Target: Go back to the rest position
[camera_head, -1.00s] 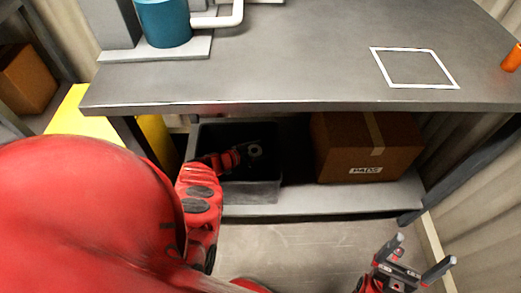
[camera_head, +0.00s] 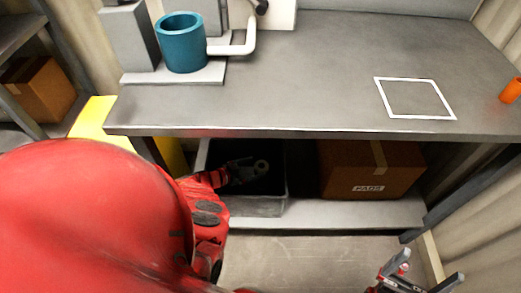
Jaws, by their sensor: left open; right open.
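My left arm reaches under the table from the left, and my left gripper (camera_head: 246,174) is inside the dark bin (camera_head: 256,207) on the lower shelf.
The metal table (camera_head: 310,70) spans the view above my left gripper, its front edge over the bin. A cardboard box (camera_head: 368,172) stands right of the bin. On top are a teal cup (camera_head: 182,44), a white square outline (camera_head: 415,117) and an orange cylinder (camera_head: 511,91).

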